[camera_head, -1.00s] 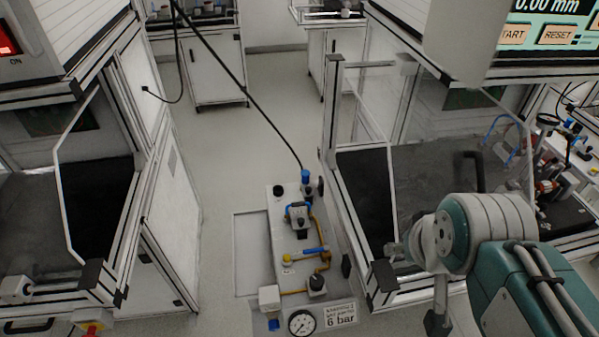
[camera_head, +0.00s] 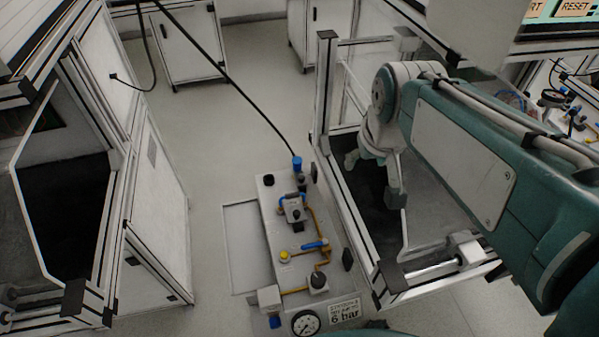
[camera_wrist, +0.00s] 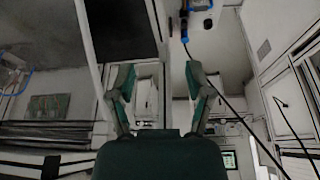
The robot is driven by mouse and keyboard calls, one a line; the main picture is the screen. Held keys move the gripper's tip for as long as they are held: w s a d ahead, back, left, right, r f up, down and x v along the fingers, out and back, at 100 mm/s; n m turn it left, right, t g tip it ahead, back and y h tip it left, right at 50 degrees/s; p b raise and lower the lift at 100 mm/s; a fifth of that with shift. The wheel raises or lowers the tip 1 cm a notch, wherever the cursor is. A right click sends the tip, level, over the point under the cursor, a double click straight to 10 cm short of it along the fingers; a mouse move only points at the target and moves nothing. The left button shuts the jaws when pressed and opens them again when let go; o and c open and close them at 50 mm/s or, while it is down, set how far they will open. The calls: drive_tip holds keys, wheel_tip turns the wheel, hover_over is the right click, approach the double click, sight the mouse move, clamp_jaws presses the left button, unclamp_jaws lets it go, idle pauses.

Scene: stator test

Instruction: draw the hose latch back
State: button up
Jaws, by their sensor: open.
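The black hose (camera_head: 225,75) runs down to a blue hose coupling (camera_head: 297,163) at the far end of the pale pneumatic panel. A separate latch cannot be made out on it. The coupling (camera_wrist: 264,48) also shows at the upper right of the wrist view, with the hose trailing away from it. My gripper (camera_head: 372,183) is to the right of the coupling, apart from it, over the dark bench opening. In the wrist view my gripper (camera_wrist: 159,75) is open, with both fingers spread and nothing between them.
The panel (camera_head: 262,205) carries a blue-handled valve (camera_head: 314,245), a yellow button (camera_head: 284,256) and a pressure gauge (camera_head: 306,323). An aluminium frame post (camera_head: 324,90) stands between my gripper and the coupling in the picture. Clear floor (camera_head: 215,130) lies left of the panel.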

drive_tip(key=w+a+f+n+g, duration=0.1)
drive_tip(key=w+a+f, duration=0.15)
drive_tip(key=w, duration=0.45)
drive_tip(key=w+a+f+g, duration=0.1)
drive_tip(key=w+a+f, duration=0.1)
drive_tip(key=w+f, duration=0.3)
drive_tip(key=n+g, duration=0.2)
approach(301, 177)
wheel_tip(301, 177, down, 9)
drive_tip(key=shift+w+f, duration=0.1)
drive_tip(key=shift+f, duration=0.1)
clamp_jaws()
